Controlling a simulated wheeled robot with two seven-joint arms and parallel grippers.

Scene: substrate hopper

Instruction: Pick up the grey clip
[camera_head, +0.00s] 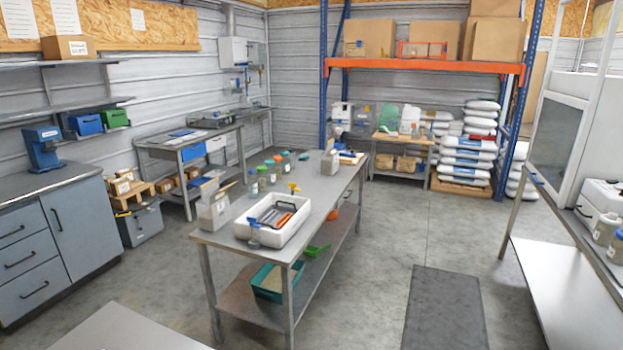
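Neither of my grippers is in view. I cannot make out a grey clip with certainty at this distance. A white tray (286,237) stands on the near end of the long metal table (318,199). Several slim grey, dark and orange items (275,217) lie in it, too small to tell apart. A small blue-grey item (254,232) shows at the tray's front left, and a small yellow item (294,188) is at its back edge.
A pale box (214,209) and several small jars stand on the table. A teal bin (273,282) sits on its lower shelf. Grey drawers (45,238) stand left; a bench (570,295) stands right. The floor around the dark mat (443,308) is clear.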

